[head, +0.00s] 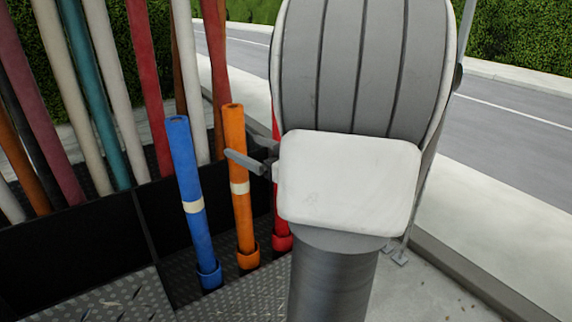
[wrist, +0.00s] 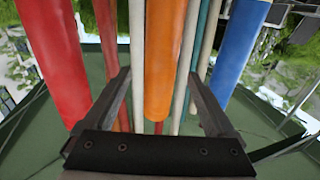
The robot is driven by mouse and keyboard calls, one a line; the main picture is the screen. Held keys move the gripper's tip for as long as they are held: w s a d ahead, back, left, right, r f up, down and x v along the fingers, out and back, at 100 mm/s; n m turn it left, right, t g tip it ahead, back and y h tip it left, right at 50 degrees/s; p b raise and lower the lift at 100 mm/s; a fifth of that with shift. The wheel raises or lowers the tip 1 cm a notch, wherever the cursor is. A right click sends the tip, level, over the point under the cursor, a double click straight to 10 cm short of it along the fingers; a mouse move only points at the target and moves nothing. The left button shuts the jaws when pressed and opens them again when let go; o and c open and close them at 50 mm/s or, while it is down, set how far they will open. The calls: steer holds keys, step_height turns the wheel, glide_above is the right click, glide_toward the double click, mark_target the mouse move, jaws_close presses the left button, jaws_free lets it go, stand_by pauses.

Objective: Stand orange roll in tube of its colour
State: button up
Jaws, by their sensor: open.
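The orange roll (head: 241,205), with a pale band round its middle, stands nearly upright in the head view. Its lower end is inside the short orange tube (head: 248,259). My gripper (head: 246,158) is open at the upper part of the roll, with one finger in front of it and the other partly hidden behind. In the wrist view the orange roll (wrist: 164,45) shows between the two spread fingers of my gripper (wrist: 160,74), with a gap on each side. The orange tube cannot be made out in the wrist view.
A blue roll (head: 187,175) stands in a blue tube (head: 209,276) to the left. A red tube (head: 282,243) is at the right, partly hidden by my arm. Several long rolls lean behind the black divider (head: 70,255). Pavement and a road lie at the right.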

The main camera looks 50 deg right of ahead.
steer(key=s, duration=1.3)
steer(key=shift+d+b, duration=0.15)
steer(key=shift+b, duration=0.3)
